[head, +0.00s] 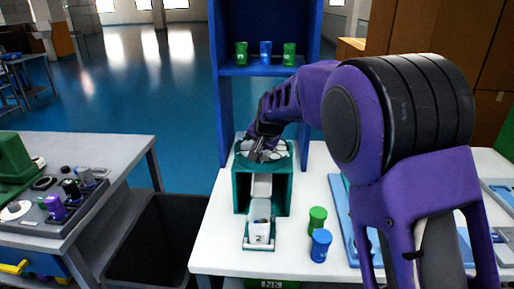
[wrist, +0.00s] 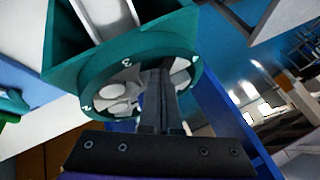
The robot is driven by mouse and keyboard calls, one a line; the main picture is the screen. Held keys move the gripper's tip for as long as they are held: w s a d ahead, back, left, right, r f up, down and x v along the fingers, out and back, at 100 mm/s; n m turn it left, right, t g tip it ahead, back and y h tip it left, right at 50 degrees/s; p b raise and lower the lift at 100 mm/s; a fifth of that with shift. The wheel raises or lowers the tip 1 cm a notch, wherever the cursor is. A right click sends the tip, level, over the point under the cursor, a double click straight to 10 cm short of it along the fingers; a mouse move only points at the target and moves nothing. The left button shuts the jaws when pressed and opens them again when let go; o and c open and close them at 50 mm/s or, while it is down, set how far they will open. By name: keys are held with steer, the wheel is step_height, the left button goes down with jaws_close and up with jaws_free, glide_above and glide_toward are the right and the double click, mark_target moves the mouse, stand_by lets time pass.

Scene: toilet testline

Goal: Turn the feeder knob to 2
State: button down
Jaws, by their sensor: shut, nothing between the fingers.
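The teal feeder (head: 241,190) stands on the white table, with a round dial on top. In the wrist view, the dial's teal ring (wrist: 110,84) carries white marks; a 3 and what looks like a 2 are readable. Inside the ring are pale, rounded shapes (wrist: 118,105); I cannot tell which are knob and which are contents, nor which number is selected. My gripper (head: 262,153) is over the dial from above. In the wrist view its fingers (wrist: 158,76) are together and reach into the ring, partly hiding its middle. Contact with the knob is unclear.
A green cup (head: 317,219) and a blue cup (head: 321,245) stand right of the feeder's chute (head: 262,185). A blue shelf (head: 262,71) with several cups rises behind. A dark bin (head: 150,240) sits left of the table. Blue trays lie at right.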

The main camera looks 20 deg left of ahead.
mark_target(249, 146)
steer(key=shift+a+r+m+t+h+p, duration=0.25)
steer(key=shift+a+m+h+p, duration=0.45)
steer(key=shift+p, duration=0.5)
steer(key=shift+w+a+f+y+p, duration=0.3)
steer(key=shift+w+a+p, duration=0.1)
steer(key=shift+w+a, duration=0.25)
steer(key=shift+a, duration=0.05)
steer(key=shift+r, duration=0.15)
